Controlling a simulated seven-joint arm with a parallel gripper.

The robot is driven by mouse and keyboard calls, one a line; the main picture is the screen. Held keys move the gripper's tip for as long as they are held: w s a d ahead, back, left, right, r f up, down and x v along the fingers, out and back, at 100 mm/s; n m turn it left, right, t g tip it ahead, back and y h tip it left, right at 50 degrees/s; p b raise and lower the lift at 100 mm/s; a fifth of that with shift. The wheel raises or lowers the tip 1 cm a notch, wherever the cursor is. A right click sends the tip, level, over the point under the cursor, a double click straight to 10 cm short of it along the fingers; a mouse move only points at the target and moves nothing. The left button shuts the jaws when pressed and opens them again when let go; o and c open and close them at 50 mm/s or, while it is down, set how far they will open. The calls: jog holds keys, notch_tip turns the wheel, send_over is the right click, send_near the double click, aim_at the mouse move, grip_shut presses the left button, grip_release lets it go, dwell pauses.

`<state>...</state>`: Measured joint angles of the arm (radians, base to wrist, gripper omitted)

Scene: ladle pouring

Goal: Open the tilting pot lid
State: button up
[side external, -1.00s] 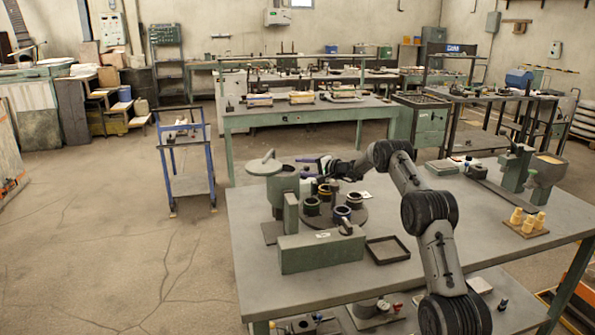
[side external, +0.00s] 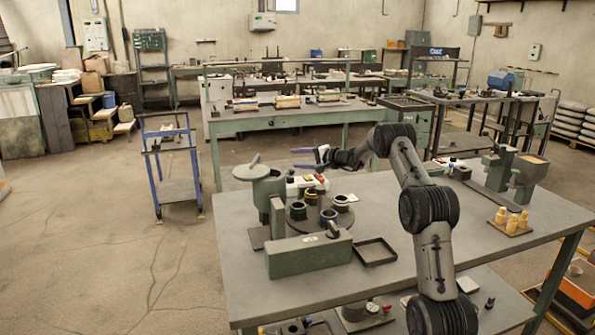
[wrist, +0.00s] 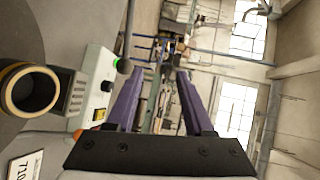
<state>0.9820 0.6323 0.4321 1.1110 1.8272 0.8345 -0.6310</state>
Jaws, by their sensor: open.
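The tilting pot (side external: 266,192) is a grey-green cylinder at the far left of the table in the side view. Its flat round lid (side external: 243,173) sits at the top with a short handle sticking up, reaching out to the left of the pot body. I cannot tell how much of the mouth it covers. My gripper (side external: 303,158) is open and empty, to the right of the lid and a little above it, its purple fingers pointing left. The open fingers also show in the wrist view (wrist: 160,73); the lid cannot be made out there.
A round plate (side external: 312,225) with several dark ring-topped cups stands below my gripper. A white control box (wrist: 96,85) with a green light is close to the fingers. A long green block (side external: 308,254) and a shallow dark tray (side external: 375,251) lie nearer the front.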

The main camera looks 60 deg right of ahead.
jog(key=shift+r, duration=0.8)
